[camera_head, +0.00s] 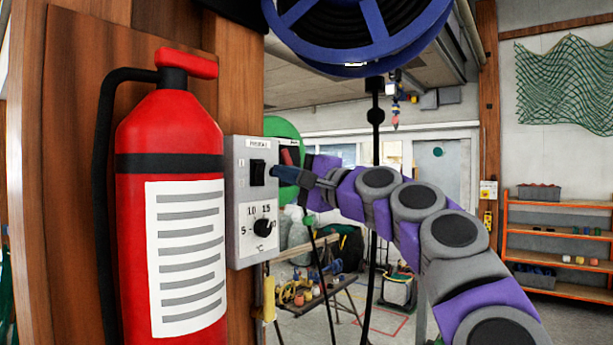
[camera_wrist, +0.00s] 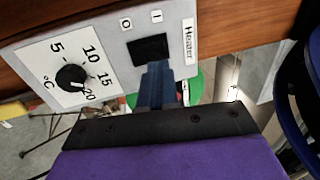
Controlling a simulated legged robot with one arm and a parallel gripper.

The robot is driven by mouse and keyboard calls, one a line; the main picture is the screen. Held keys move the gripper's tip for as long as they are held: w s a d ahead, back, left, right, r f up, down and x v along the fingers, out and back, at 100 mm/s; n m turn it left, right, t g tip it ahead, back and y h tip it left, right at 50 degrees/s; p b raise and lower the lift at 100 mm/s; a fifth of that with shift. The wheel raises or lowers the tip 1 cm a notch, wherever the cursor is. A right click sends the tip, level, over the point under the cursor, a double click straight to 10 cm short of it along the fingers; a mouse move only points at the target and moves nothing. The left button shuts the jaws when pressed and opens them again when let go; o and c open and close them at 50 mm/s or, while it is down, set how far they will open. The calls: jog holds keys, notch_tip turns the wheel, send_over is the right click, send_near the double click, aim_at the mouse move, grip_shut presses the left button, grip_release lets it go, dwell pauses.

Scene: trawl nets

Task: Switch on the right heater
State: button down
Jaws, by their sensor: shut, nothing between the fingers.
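A grey heater control box (camera_head: 240,215) is mounted on the wooden post, right of the fire extinguisher. It has a black rocker switch (camera_head: 257,172) above a round temperature dial (camera_head: 263,228). In the wrist view the box shows a "Heater" label (camera_wrist: 189,42), the switch (camera_wrist: 148,48) with O and I marks, and the dial (camera_wrist: 70,77). My gripper (camera_head: 275,172) is shut and empty, its fingertips (camera_wrist: 157,68) close in front of the switch. I cannot tell whether they touch it or which way the rocker is pressed. Only one heater box is in view.
A red fire extinguisher (camera_head: 170,215) stands close left of the box. A blue reel (camera_head: 365,35) hangs above my arm, with a dark cord (camera_head: 375,115) below it. Orange shelves (camera_head: 555,232) stand at the far right.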

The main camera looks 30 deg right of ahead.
aim_at(263, 166)
jog(key=x, duration=0.3)
jog(key=shift+w, duration=0.1)
jog(key=shift+a+r, duration=0.1)
jog(key=shift+w+r+p, duration=0.1)
jog(key=shift+p, duration=0.45)
jog(key=shift+w+r+g+p, duration=0.1)
jog(key=shift+r+g+p, duration=0.15)
jog(key=shift+p, duration=0.45)
jog(key=shift+f, duration=0.25)
jog(key=s+d+r, duration=0.1)
jog(key=s+d, duration=0.1)
jog(key=s, duration=0.4)
jog(key=s+d+r, duration=0.1)
jog(key=s+d, duration=0.1)
jog(key=s, duration=0.5)
jog(key=shift+d+r+b, duration=0.3)
jog(key=shift+r, duration=0.05)
jog(key=shift+w, duration=0.15)
